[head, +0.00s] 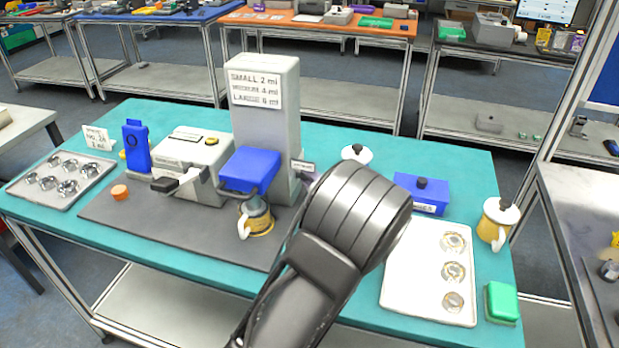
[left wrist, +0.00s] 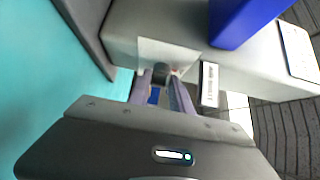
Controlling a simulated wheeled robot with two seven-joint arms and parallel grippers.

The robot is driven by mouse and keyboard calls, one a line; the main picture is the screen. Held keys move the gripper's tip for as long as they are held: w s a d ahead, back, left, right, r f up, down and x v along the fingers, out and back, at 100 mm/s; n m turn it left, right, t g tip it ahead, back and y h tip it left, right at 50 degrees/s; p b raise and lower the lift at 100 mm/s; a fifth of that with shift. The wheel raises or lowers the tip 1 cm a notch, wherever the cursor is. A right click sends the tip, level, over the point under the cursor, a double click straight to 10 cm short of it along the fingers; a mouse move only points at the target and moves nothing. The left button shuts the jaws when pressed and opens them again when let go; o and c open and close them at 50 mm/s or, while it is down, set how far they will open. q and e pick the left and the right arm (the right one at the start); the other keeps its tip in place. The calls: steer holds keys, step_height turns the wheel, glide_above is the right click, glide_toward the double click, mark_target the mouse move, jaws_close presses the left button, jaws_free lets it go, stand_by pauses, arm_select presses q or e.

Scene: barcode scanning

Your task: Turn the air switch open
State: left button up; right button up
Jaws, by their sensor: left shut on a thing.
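The air switch shows in the left wrist view as a small dark knob (left wrist: 160,73) on the side of the tall grey machine (head: 265,115). A pale plate or label (left wrist: 170,50) is behind it. My left gripper (left wrist: 162,80) has its two fingers closed around the knob. In the head view the left gripper (head: 308,178) is at the machine's right side, and my dark arm hides most of it and the switch. The switch's turn angle cannot be made out. My right gripper is not in view.
The blue part (head: 249,170) of the machine overhangs a yellow-and-white cup (head: 256,220). On the teal table (head: 470,160) to the right are a blue box (head: 421,193), a white tray (head: 401,290), a lidded cup (head: 495,222) and a green block (head: 502,302). A metal tray (head: 62,178) lies left.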

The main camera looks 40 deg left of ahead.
arm_select(q)
jaws_close()
steer(key=shift+w+a+r+m+g+h+p, duration=0.1)
steer(key=shift+w+r+m+g+h+p, duration=0.1)
steer(key=shift+m+g+h+p, duration=1.3)
steer(key=shift+w+a+r+m+g+h+p, duration=0.15)
steer(key=shift+m+g+h+p, duration=0.9)
steer(key=shift+m+g+p, duration=0.8)
steer(key=shift+w+d+r+m+g+h+p, duration=0.1)
steer(key=shift+w+r+m+g+h+p, duration=0.1)
steer(key=shift+m+g+h+p, duration=1.5)
steer(key=shift+n+g+y, duration=0.35)
steer(key=shift+n, duration=0.2)
